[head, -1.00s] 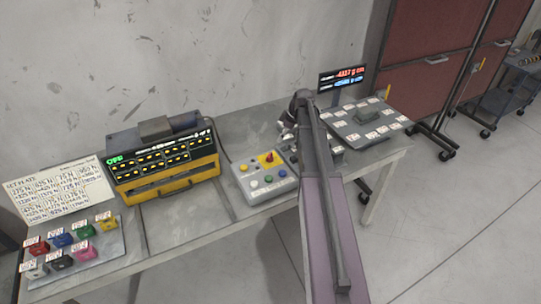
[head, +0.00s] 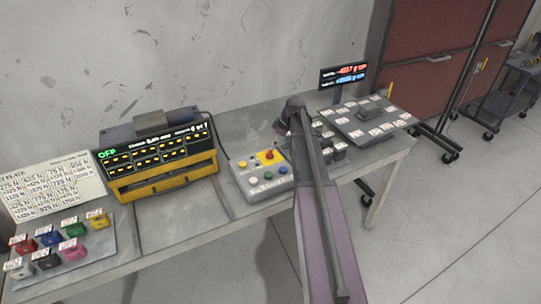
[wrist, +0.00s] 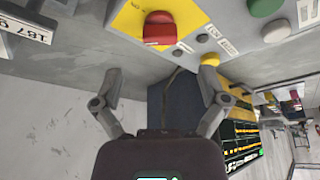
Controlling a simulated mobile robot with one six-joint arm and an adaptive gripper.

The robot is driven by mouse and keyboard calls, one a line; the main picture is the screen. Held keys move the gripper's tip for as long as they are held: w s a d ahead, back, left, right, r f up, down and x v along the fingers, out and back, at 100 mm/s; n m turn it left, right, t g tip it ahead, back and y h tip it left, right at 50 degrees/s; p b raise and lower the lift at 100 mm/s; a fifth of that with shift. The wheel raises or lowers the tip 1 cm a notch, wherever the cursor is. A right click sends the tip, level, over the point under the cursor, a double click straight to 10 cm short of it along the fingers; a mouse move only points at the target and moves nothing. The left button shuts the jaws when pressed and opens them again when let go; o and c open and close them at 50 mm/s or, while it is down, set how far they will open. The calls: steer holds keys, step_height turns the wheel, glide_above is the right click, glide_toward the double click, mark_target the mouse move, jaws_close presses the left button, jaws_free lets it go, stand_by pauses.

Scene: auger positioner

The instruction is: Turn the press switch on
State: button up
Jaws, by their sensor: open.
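A grey control box (head: 240,184) stands on the table in the head view, with white, blue and green buttons and a red knob (head: 268,154) on a yellow patch. In the wrist view the red knob (wrist: 160,28) is large at the top. Small dark switches or knobs (wrist: 203,38) with labels sit beside it; I cannot tell which is the press switch. A display unit (head: 160,154) reads OFF in green. My gripper (wrist: 161,75) is open and empty, its fingers apart below the panel in the picture. In the head view my arm mostly hides it, just right of the box.
A tray of coloured blocks (head: 85,262) and a label board (head: 50,188) are at the left. A platform with labelled tags (head: 350,123), small grey blocks (head: 338,140) and a readout screen (head: 343,75) are at the right. Bare tabletop (head: 180,215) lies left of the box.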

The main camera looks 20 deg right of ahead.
mark_target(270, 151)
steer(key=shift+b+x, duration=2.55)
steer(key=shift+x, duration=0.55)
steer(key=shift+r, duration=0.1)
steer(key=c, duration=1.1)
